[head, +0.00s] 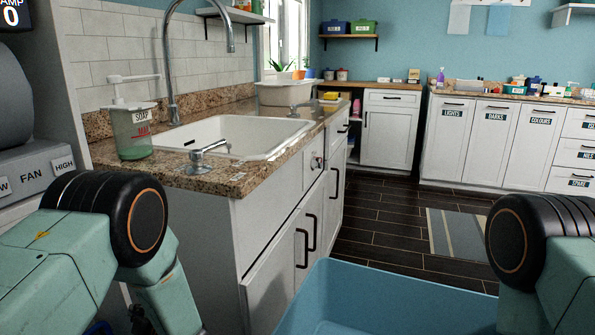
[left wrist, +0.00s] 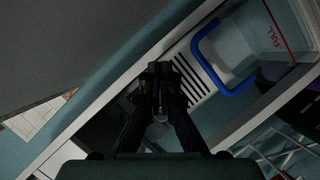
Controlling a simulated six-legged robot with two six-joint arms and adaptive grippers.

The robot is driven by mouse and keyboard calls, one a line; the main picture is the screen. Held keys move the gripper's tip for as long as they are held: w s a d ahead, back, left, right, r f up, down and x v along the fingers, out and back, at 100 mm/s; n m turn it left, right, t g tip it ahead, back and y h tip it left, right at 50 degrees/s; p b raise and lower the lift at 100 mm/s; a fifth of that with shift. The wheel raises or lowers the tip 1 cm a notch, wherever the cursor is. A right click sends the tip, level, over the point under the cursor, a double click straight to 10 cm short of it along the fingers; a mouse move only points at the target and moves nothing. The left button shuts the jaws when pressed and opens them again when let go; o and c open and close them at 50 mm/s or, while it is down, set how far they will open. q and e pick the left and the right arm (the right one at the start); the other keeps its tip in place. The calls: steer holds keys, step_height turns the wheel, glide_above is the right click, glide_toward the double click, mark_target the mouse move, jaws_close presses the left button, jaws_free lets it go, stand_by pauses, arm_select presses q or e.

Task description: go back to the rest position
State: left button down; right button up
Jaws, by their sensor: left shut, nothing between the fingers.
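My left gripper (left wrist: 160,72) shows in the left wrist view with its dark fingers together and nothing between them. In the head view my left arm hangs down at the lower left, and the gripper is mostly cut off by the bottom edge. My right arm shows at the right edge of the head view, but its gripper is out of frame.
A sink counter (head: 262,170) stands close ahead, with a soap dispenser (head: 133,132) on its near corner. A light blue tub (head: 385,300) is low in front, between my arms. Dark floor (head: 385,210) lies open beyond the tub.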

arm_select(q)
steer(key=s+d+f+m+g+h+p, duration=0.1)
steer(key=s+d+f+m+h, duration=0.35)
steer(key=s+m, duration=0.25)
steer(key=s+d+f+m+g+h+p, duration=0.1)
steer(key=s+d+f+m+h+p, duration=0.1)
steer(key=s+d+f+m+h, duration=0.45)
steer(key=s+d+r+m+g+p, duration=0.1)
steer(key=s+r+m+g, duration=0.1)
steer(key=s, duration=0.6)
steer(key=s+d+r+m+g+h+p, duration=0.1)
steer(key=s+d+r+m+g+p, duration=0.1)
steer(key=s, duration=0.6)
steer(key=s+d+r+m+g+p, duration=0.1)
steer(key=s+m, duration=0.3)
steer(key=s, duration=0.4)
steer(key=shift+s+d+r+g, duration=0.15)
steer(key=shift+d+r+g, duration=0.35)
steer(key=shift+r, duration=0.15)
